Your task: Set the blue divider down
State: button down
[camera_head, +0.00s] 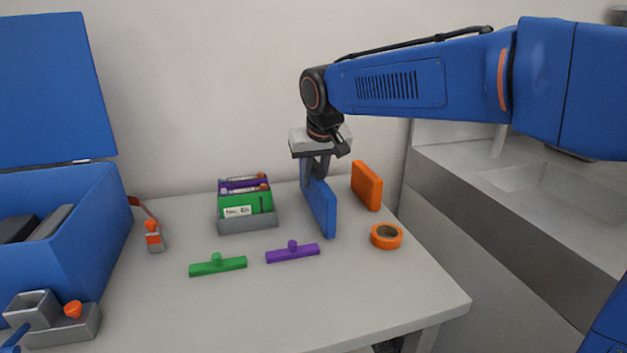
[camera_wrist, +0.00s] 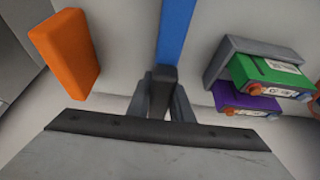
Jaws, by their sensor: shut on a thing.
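The blue divider (camera_head: 319,207) is a thin upright panel over the back right part of the table. In the head view my gripper (camera_head: 316,177) is above it, with the fingers on its top edge at the back end. In the wrist view the blue divider (camera_wrist: 176,30) runs up from between the fingers of my gripper (camera_wrist: 163,85), which is shut on it. The divider's lower edge looks close to the table top, but I cannot tell whether it touches.
An orange block (camera_head: 366,186) stands right of the divider, with an orange tape roll (camera_head: 386,236) in front. A grey holder (camera_head: 248,224) with green and purple modules is to the left. Green (camera_head: 218,264) and purple (camera_head: 292,252) handled bars lie in front. The table's (camera_head: 400,290) front right is clear.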

aim_at(320, 170)
jog(key=shift+f, duration=0.3)
jog(key=shift+f, duration=0.15)
jog(key=c, duration=1.6)
grip_release()
jog(key=v, duration=1.2)
jog(key=shift+s, duration=0.1)
